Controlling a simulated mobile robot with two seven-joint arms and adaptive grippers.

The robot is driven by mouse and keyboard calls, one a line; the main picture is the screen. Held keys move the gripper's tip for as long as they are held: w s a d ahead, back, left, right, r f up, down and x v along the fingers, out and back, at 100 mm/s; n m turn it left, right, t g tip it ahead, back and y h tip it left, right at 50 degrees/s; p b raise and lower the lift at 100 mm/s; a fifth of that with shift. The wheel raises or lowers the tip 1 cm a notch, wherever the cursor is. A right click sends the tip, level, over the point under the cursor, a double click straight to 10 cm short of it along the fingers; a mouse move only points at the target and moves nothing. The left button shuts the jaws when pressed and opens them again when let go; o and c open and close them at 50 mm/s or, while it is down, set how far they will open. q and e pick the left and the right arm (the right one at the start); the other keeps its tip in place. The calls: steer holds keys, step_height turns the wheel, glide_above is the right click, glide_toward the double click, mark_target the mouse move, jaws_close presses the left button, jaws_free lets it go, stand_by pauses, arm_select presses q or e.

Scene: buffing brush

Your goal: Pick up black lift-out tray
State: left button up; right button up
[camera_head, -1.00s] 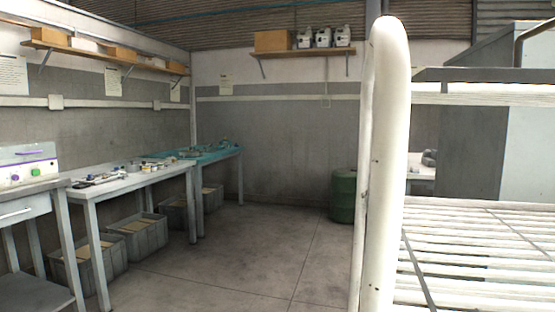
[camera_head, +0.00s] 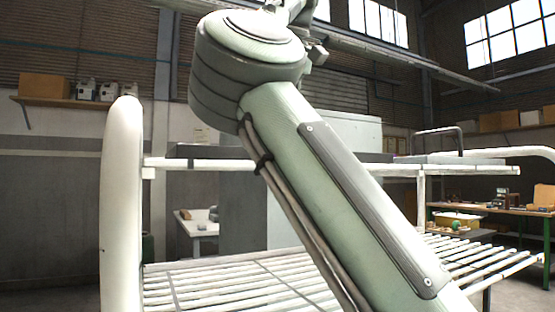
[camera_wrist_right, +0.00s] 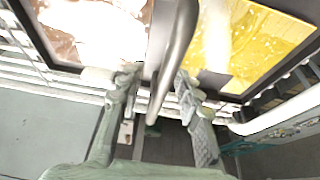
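The black lift-out tray shows in the right wrist view as a dark rim (camera_wrist_right: 213,83) around a brown-and-white section and a yellow section. Its grey tubular handle (camera_wrist_right: 176,52) runs between the sections. My right gripper (camera_wrist_right: 158,78) is open, with one finger on each side of the handle in the picture; I cannot tell whether either touches it. In the head view a dark tray edge (camera_head: 208,152) shows at the white frame's upper rail, partly hidden behind my arm, and a dark hoop (camera_head: 440,131) stands right of the arm. My left gripper is not in view.
A white tubular frame (camera_head: 122,200) with a slatted shelf (camera_head: 215,285) stands in front of me. A green-legged workbench (camera_head: 490,210) with items is at the right. A wall shelf (camera_head: 60,101) holds a box and several containers.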

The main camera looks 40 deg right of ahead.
steer(key=shift+x, duration=1.15)
steer(key=shift+f, duration=0.2)
jaws_close()
